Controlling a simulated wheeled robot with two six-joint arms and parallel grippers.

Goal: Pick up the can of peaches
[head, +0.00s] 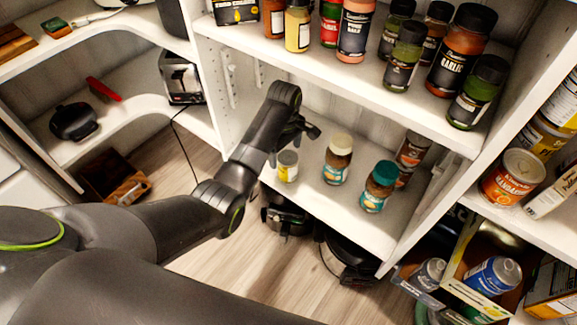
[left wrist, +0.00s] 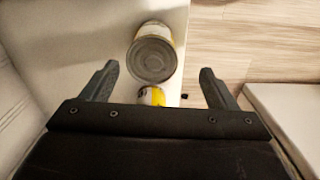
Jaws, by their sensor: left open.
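A small can with a yellow and pale label (head: 287,166) stands upright at the left of the lower shelf in the head view; its label is too small to read, so I cannot confirm that it is peaches. The left wrist view shows a can with a bare metal end (left wrist: 152,59) between and beyond the fingertips, and a second yellow-labelled item (left wrist: 152,96) closer in, partly hidden by the gripper body. My left gripper (head: 307,132) is over the lower shelf, above and near the can; its fingers (left wrist: 158,70) are apart with nothing held. My right gripper is out of view.
Jars (head: 337,158) and (head: 379,186) stand right of the can on the lower shelf (head: 330,200). The upper shelf (head: 330,68) holds spice bottles (head: 403,56) close by. A mandarin can (head: 512,177) is on the right shelf. Dark appliances (head: 350,258) sit on the floor below.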

